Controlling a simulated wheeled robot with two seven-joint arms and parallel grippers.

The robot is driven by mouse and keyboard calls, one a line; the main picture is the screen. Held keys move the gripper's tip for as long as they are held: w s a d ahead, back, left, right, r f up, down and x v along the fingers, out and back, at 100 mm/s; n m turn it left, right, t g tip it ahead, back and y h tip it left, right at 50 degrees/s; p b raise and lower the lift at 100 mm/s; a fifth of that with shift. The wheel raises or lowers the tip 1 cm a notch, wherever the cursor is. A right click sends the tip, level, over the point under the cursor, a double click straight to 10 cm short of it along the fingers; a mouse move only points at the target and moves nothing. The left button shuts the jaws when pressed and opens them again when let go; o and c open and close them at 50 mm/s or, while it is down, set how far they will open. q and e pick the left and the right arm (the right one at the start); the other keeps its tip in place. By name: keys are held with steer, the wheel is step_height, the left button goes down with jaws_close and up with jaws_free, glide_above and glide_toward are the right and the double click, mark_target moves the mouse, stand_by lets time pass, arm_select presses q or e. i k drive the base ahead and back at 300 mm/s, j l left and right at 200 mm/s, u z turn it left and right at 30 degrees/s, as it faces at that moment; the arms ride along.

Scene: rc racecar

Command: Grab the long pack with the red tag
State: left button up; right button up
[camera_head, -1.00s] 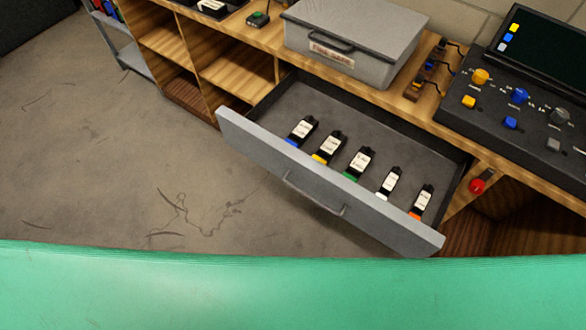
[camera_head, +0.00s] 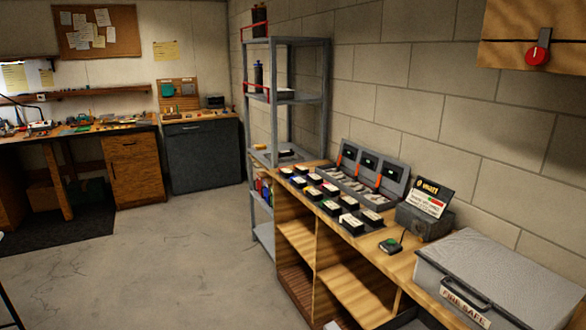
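Several small dark packs with white labels (camera_head: 331,207) stand in rows on the wooden bench at the right. Some show small coloured marks, including yellow and green. They are too small for me to tell which is long or has a red tag. Neither of my grippers is in view. The inside of the drawer with the tagged packs is out of view.
A grey charger case with dark displays (camera_head: 369,162) stands behind the packs. A grey fire safe box (camera_head: 515,262) and a device with a sign (camera_head: 424,219) stand nearer. A metal shelf (camera_head: 286,42) rises at the bench's far end. The floor (camera_head: 170,255) at left is clear.

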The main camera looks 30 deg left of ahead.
mark_target(287, 153)
steer(key=i+j, duration=0.1)
steer(key=j, duration=0.3)
steer(key=i+j, duration=0.15)
steer(key=j, duration=0.2)
steer(key=i+j, duration=0.1)
steer(key=j, duration=0.3)
steer(key=i+j+z, duration=0.1)
steer(key=j, duration=0.3)
steer(key=i+j, duration=0.15)
steer(key=j, duration=0.2)
steer(key=i+j, duration=0.15)
steer(key=j, duration=0.2)
steer(key=i+j+z, duration=0.1)
steer(key=j, duration=0.25)
steer(key=i+j, duration=0.15)
steer(key=j, duration=0.2)
steer(key=i+j, duration=0.15)
steer(key=j, duration=0.2)
steer(key=i+j+z, duration=0.1)
steer(key=j, duration=0.25)
